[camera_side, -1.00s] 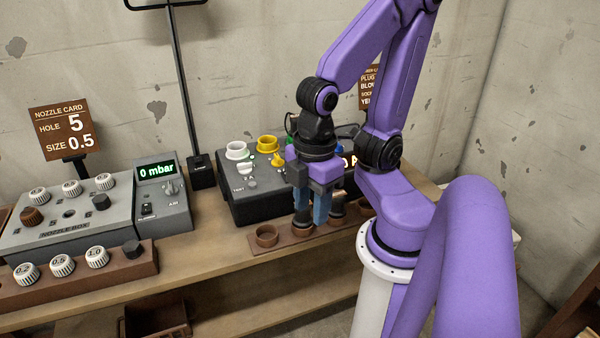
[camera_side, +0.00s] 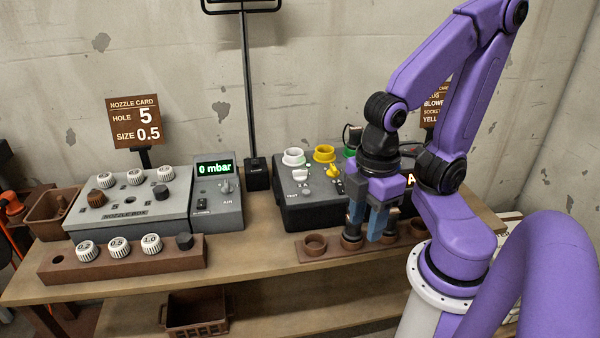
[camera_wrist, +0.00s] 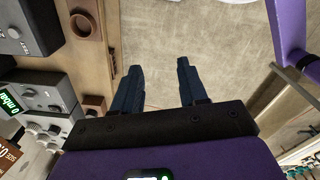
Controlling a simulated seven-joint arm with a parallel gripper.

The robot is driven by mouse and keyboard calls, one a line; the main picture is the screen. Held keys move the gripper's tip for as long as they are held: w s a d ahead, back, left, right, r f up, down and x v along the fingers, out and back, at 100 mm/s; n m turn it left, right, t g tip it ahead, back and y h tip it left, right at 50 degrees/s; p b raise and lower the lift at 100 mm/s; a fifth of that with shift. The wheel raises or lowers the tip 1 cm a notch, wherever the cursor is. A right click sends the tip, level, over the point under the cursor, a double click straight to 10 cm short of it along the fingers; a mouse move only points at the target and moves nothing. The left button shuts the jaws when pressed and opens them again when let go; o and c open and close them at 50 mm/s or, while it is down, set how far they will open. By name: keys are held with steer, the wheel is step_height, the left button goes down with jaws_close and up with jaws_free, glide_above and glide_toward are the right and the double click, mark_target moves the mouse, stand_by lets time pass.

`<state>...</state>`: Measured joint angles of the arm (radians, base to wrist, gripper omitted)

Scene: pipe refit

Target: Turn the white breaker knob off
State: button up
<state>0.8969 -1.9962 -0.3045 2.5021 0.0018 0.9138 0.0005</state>
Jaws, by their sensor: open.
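The white breaker knob (camera_side: 300,175) sits on the dark box (camera_side: 298,212), below a white round socket (camera_side: 293,157), in the side view. I cannot tell which setting it points to. A yellow knob (camera_side: 335,171) is to its right. My gripper (camera_side: 365,236) hangs to the right and in front of the white knob, clear of it, with its blue fingers pointing down over a brown cup strip. The fingers are apart and empty. In the wrist view my gripper (camera_wrist: 158,72) shows open over floor, with the bench at left. My gripper and arm hide the box's right part.
The cup strip (camera_side: 315,245) lies before the box. A pressure unit (camera_side: 216,200) reading 0 mbar and a nozzle box (camera_side: 125,207) stand left, behind a nozzle rack (camera_side: 122,258). A dark post (camera_side: 256,172) stands behind. Bare bench (camera_side: 258,262) lies between rack and strip.

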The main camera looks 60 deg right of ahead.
steer(key=o, duration=0.5)
steer(key=shift+o, duration=0.2)
steer(key=shift+w+a+r+m, duration=0.1)
steer(key=shift+w+a+m, duration=0.05)
steer(key=shift+w+m, duration=0.2)
steer(key=w+r+m, duration=0.2)
steer(key=w+m, duration=0.3)
steer(key=w, duration=0.5)
steer(key=m, duration=1.6)
glide_above(300, 170)
step_height(300, 170, down, 17)
steer(key=shift+r, duration=0.15)
steer(key=c, duration=1.1)
